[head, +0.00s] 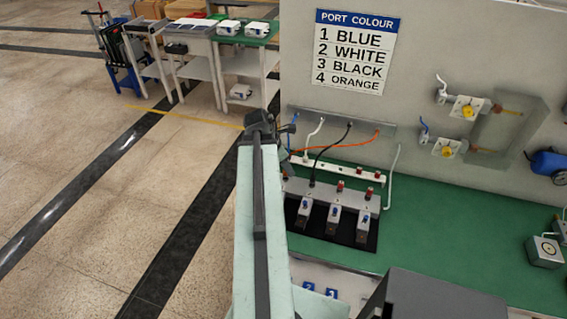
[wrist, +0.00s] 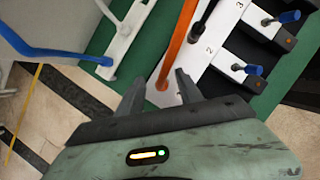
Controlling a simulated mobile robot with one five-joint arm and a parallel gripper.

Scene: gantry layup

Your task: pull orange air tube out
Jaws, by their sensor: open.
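The orange air tube (head: 350,143) arches from the grey wall strip toward the manifold, and its lower end is hidden behind my arm in the head view. In the wrist view the orange tube (wrist: 178,40) runs down into a hole in the white manifold block (wrist: 187,85). My gripper (wrist: 159,82) is open, with one finger on each side of the tube's lower end. I cannot tell whether either finger touches it. My gripper is largely hidden behind my arm in the head view. The manifold (head: 328,192) shows there with red fittings.
A black tube (wrist: 204,14) stands close right of the orange one. A blue tube (wrist: 50,52) and a white tube (head: 314,134) end at the white rail (wrist: 128,30). Blue-levered valves (wrist: 258,68) flank the manifold. A port colour sign (head: 355,52) hangs above.

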